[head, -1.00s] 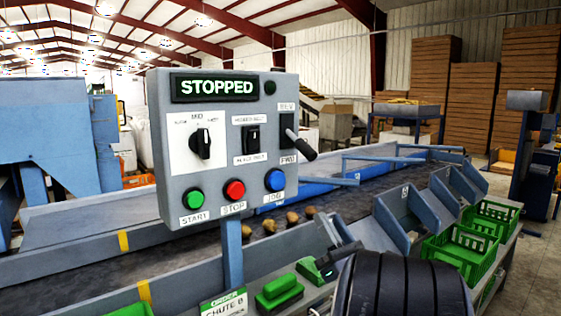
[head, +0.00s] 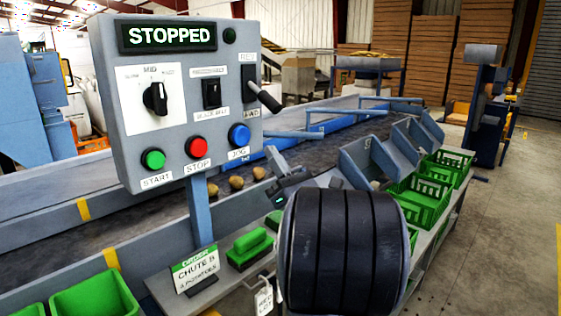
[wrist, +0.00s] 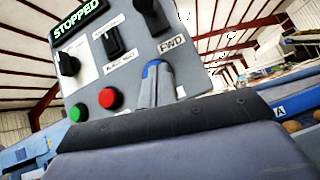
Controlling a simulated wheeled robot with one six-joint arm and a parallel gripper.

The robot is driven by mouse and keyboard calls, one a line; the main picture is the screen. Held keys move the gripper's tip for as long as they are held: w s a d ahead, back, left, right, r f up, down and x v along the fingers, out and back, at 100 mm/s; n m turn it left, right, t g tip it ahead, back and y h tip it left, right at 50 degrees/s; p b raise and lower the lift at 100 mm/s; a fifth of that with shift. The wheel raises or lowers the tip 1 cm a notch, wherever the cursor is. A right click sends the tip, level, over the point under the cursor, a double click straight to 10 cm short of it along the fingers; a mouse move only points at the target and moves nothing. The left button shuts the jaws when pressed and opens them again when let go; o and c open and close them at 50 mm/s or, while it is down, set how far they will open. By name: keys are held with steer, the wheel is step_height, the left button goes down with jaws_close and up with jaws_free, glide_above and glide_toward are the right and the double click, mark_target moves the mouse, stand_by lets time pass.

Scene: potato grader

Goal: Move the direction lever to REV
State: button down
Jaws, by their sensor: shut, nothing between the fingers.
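The grey control panel (head: 120,100) stands on a post at the left, its display reading STOPPED. The direction lever (head: 265,97) is at the panel's right side, between a REV label above and an FWD label below. Its black handle slopes down towards the FWD end. In the wrist view the lever's dark knob (wrist: 153,16) shows at the top, above the FWD label. My gripper (head: 277,190) is below and right of the panel in the head view, apart from the lever. In the wrist view its shut fingers (wrist: 157,82) overlap the blue JOG button, holding nothing.
Green START (head: 153,159), red STOP (head: 198,147) and blue JOG (head: 239,135) buttons line the panel's bottom. A selector knob (head: 155,98) and a black rocker switch (head: 211,93) sit left of the lever. A conveyor with potatoes (head: 236,183) runs behind; green crates (head: 425,190) stand right.

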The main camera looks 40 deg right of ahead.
mark_target(264, 97)
step_height(264, 97, up, 7)
steer(key=w+p, duration=0.1)
steer(key=w, duration=0.1)
steer(key=shift+w+d+r, duration=0.15)
steer(key=shift+w+d, duration=0.05)
steer(key=shift+d, duration=0.25)
steer(key=shift+s+r+g+p, duration=0.25)
steer(key=shift+g+p, duration=0.35)
steer(key=shift+p, duration=0.3)
